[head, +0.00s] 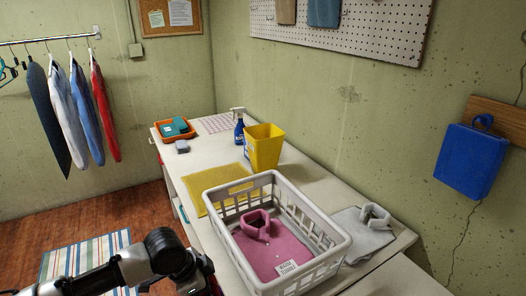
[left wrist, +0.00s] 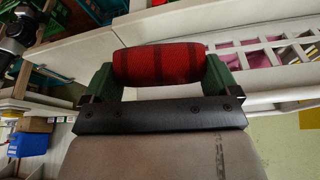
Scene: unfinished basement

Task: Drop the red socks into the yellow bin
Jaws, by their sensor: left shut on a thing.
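The red socks (left wrist: 170,62), rolled into a dark red bundle, are held between the two green fingers of my left gripper (left wrist: 165,72) in the left wrist view. The gripper is shut on them. In the head view my left arm comes in at the bottom left, and the socks do not show there. The yellow bin (head: 264,151) stands upright on the white counter, beyond the laundry basket and against the right wall side. Its inside floor is hidden. My right gripper is not in view.
A white laundry basket (head: 329,254) with a pink folded shirt (head: 270,252) stands on the counter before the bin. A yellow mat (head: 217,187), blue spray bottle (head: 239,128), orange tray (head: 164,125) and grey folded garment (head: 362,236) are nearby.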

